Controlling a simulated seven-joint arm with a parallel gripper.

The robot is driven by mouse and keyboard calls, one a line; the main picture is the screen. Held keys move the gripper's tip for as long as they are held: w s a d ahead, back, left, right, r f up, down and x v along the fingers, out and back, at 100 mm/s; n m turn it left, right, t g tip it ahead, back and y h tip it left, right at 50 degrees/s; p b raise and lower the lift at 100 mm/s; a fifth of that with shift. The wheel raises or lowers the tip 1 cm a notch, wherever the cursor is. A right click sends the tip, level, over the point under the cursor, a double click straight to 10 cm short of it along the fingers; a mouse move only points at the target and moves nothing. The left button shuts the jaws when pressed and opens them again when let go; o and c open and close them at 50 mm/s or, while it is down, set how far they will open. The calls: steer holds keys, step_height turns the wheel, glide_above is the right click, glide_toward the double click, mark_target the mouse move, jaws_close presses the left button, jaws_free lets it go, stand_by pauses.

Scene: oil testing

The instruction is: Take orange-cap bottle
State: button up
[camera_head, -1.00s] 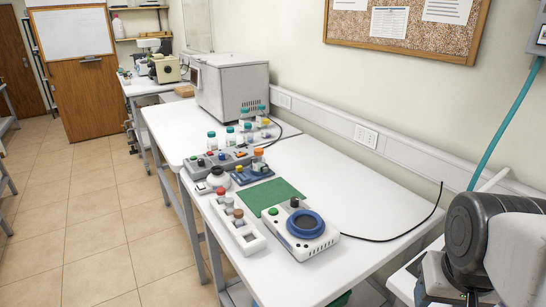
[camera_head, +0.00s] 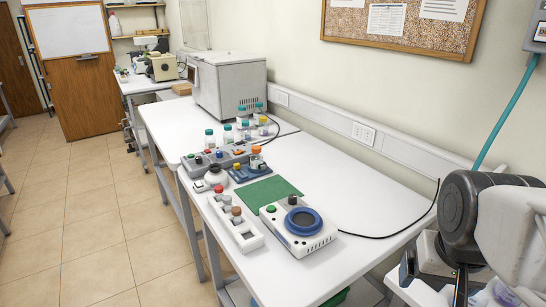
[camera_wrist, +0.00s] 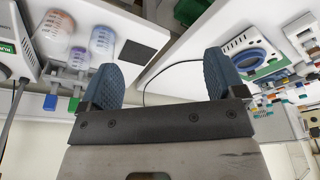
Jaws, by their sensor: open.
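The orange-cap bottle (camera_head: 257,163) is small and clear, and stands upright at the blue device (camera_head: 240,174) in the middle of the table in the head view. My gripper (camera_wrist: 150,72) shows in the wrist view with its two blue ridged fingers wide apart and nothing between them. My arm is at the right edge of the head view, well away from the bottle. I cannot make out the orange-cap bottle in the wrist view.
A white rack (camera_head: 235,224) with several capped vials stands at the table's front left. A white device with a blue ring (camera_head: 298,240) is beside the green mat (camera_head: 262,192). Several teal-cap bottles (camera_head: 228,134) stand behind. The table's right side is clear except for a black cable.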

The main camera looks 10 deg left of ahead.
steer(key=w+a+r+m, duration=0.2)
steer(key=w+a+r, duration=0.1)
steer(key=w, duration=0.6)
steer(key=w+a+r+m, duration=0.2)
steer(key=w+a+r, duration=0.15)
steer(key=w, duration=0.55)
steer(key=m+g+y, duration=0.1)
steer(key=m+g, duration=0.2)
steer(key=m, duration=1)
glide_above(256, 147)
steer(key=d, duration=0.1)
steer(key=f, duration=1.5)
steer(key=shift+s, duration=0.3)
steer(key=shift+w+a+f, duration=0.1)
steer(key=shift+a+f, duration=0.1)
steer(key=shift+a+f, duration=0.15)
steer(key=shift+f, duration=1.15)
steer(key=shift+w+a+f, duration=0.1)
steer(key=shift+a+f, duration=0.05)
steer(key=shift+f, duration=2.45)
